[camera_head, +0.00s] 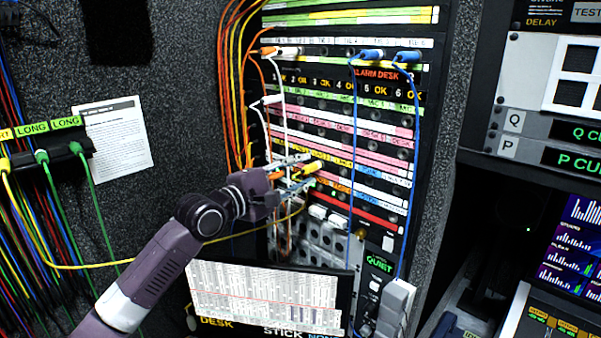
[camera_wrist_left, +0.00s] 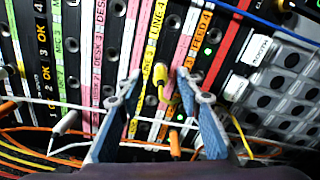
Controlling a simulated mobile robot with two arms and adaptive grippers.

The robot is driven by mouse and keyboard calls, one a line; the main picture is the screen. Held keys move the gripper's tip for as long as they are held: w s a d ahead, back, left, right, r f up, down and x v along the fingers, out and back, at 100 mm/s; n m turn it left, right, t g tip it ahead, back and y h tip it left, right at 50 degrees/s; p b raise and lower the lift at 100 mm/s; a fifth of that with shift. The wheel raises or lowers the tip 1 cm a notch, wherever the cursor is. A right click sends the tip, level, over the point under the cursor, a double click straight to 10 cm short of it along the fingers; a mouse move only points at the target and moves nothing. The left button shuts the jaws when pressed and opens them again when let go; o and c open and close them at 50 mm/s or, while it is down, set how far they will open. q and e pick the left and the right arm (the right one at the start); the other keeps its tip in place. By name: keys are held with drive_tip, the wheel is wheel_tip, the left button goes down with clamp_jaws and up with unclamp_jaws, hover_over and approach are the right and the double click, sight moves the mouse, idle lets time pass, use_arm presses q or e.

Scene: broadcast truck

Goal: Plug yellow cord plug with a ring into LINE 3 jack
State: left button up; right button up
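The yellow plug (camera_head: 311,167) is at the jack panel in the head view, between the fingers of my left gripper (camera_head: 308,171). In the left wrist view the yellow plug (camera_wrist_left: 160,76) stands against the panel by the LINE label strip (camera_wrist_left: 157,22), where LINE 4 is readable. My left gripper (camera_wrist_left: 160,78) is open around it, with a gap on both sides. The plug's tip is hidden, so how deep it sits in a jack cannot be told. A ring on it is not clear. The yellow cord (camera_head: 60,267) hangs from the left rack towards the panel. My right gripper is not in view.
Orange cords (camera_head: 226,100), white plugs (camera_head: 283,51) and blue plugs (camera_head: 371,54) with hanging cords crowd the panel. A white chart (camera_head: 265,298) stands below my arm. A grey handset (camera_head: 397,303) hangs at the lower right. LONG-labelled green plugs (camera_head: 41,156) sit at left.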

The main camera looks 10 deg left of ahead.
use_arm(q)
drive_tip(key=shift+s+a, duration=0.15)
drive_tip(key=v, duration=0.7)
drive_tip(key=shift+s+a, duration=0.2)
drive_tip(key=shift+s, duration=0.15)
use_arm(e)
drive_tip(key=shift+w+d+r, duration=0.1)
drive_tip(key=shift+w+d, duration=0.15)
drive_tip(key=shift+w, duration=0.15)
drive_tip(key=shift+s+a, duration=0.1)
use_arm(q)
drive_tip(key=shift+w, duration=0.1)
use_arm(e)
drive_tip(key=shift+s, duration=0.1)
